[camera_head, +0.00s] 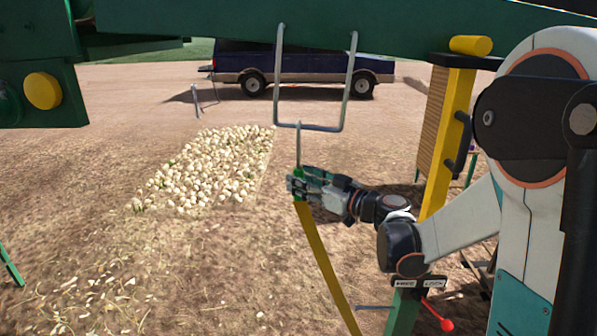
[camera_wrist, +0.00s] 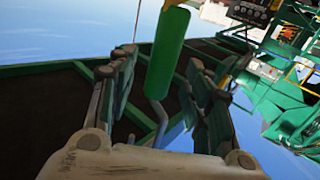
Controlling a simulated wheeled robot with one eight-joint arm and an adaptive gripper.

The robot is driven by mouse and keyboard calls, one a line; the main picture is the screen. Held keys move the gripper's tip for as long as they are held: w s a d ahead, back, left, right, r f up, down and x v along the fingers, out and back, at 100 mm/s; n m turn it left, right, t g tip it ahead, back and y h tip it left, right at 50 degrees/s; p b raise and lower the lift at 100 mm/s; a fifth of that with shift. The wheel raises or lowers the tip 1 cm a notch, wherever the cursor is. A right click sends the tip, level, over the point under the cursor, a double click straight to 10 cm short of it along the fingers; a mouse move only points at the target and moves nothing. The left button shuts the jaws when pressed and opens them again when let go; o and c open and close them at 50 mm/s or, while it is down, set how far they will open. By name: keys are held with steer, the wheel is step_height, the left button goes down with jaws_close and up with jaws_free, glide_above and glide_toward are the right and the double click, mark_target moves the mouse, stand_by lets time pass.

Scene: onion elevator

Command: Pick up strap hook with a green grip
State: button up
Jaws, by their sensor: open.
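The strap hook with a green grip (camera_head: 299,171) hangs upright from the lower bar of a metal U-shaped hanger (camera_head: 308,127). Its metal rod shows above the grip and a yellow strap (camera_head: 324,262) runs down from it. In the wrist view the green grip (camera_wrist: 167,50) stands between the two fingers. My gripper (camera_head: 297,185) is open at the grip in the head view, and its fingers (camera_wrist: 160,75) lie to either side of it in the wrist view. A gap shows beside the grip; contact cannot be told. The fingers partly hide the grip in the head view.
A green beam (camera_head: 400,34) crosses overhead. A yellow post (camera_head: 447,145) stands to the right, with a red-knobbed lever (camera_head: 446,325) low down. A pile of onions (camera_head: 205,170) lies on the ground behind, and a dark pickup truck (camera_head: 300,66) stands farther back.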

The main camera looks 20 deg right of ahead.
steer(key=shift+x, duration=0.95)
steer(key=shift+s, duration=0.15)
steer(key=c, duration=0.4)
jaws_close()
steer(key=shift+r, duration=0.1)
